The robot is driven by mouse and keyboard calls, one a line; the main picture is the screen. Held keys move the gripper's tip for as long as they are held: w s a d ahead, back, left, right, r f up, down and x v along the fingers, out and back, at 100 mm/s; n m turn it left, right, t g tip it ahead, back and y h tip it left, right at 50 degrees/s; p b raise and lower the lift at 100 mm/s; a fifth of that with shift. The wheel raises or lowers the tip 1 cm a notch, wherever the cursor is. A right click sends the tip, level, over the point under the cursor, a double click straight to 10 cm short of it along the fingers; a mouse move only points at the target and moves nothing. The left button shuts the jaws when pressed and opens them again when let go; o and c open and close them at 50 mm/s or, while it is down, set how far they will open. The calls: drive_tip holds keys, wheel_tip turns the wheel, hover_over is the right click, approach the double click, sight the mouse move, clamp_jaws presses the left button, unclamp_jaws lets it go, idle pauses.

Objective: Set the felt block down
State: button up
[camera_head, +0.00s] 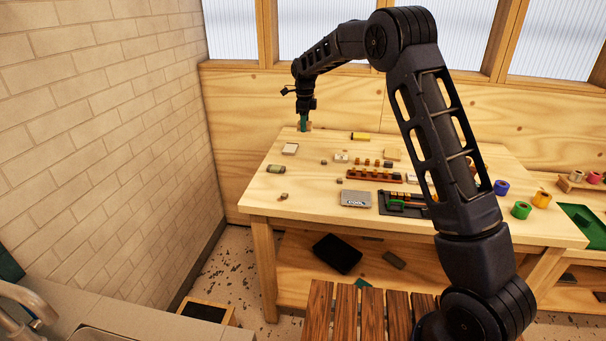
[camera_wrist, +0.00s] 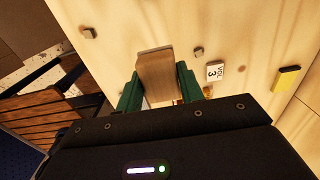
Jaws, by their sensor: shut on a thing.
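My gripper (camera_head: 304,120) is at the far left corner of the wooden table (camera_head: 262,200), pointing down. In the wrist view its two green fingers (camera_wrist: 159,86) are shut on the felt block (camera_wrist: 156,72), a brown wooden block with a thin greyish edge at its far end. The block sits between the fingers and sticks out past them. In the head view only a small brownish bit of the block shows at the fingertips. I cannot tell whether the block touches the table top.
A grey case (camera_head: 356,198) is near the front edge.

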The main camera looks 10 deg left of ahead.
sight(302, 173)
drive_tip(key=shift+s+a+f, duration=0.15)
drive_tip(key=shift+s+a, duration=0.05)
drive_tip(key=shift+a, duration=0.15)
wheel_tip(302, 173, down, 20)
drive_tip(key=shift+a+r, duration=0.1)
drive_tip(key=shift+r, duration=0.05)
idle(0.4)
drive_tip(key=o, duration=1)
